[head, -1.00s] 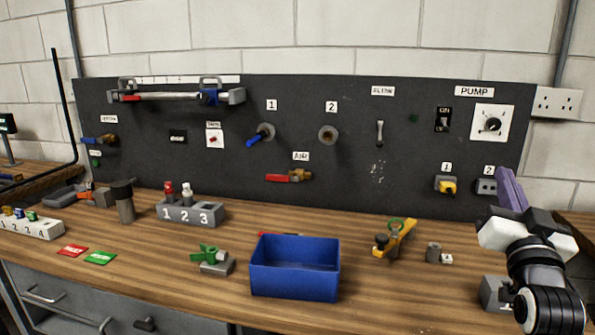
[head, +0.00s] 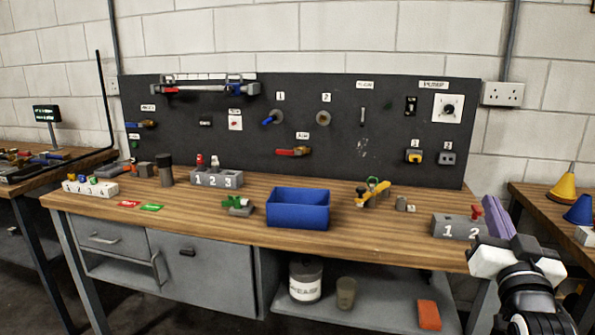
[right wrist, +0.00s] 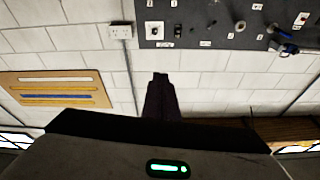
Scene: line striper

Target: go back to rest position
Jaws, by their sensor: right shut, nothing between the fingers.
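My right gripper (head: 497,216) is at the right in the head view, its purple fingers pointing up over the right end of the bench. Its fingers are shut together with nothing between them. In the right wrist view the dark shut fingers (right wrist: 160,88) point toward the wall, with only air around them. The gripper overlaps the right side of a grey block marked 1 and 2 (head: 455,228) that bears a red-topped peg (head: 476,211). I cannot tell the gap between them. My left gripper is out of view.
The wooden bench (head: 340,238) carries a blue bin (head: 298,210), a green-handled valve (head: 238,205), a yellow tool (head: 374,193) and a numbered block (head: 217,179). A black panel (head: 360,150) stands behind. A side table with cones (head: 563,187) is at the right.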

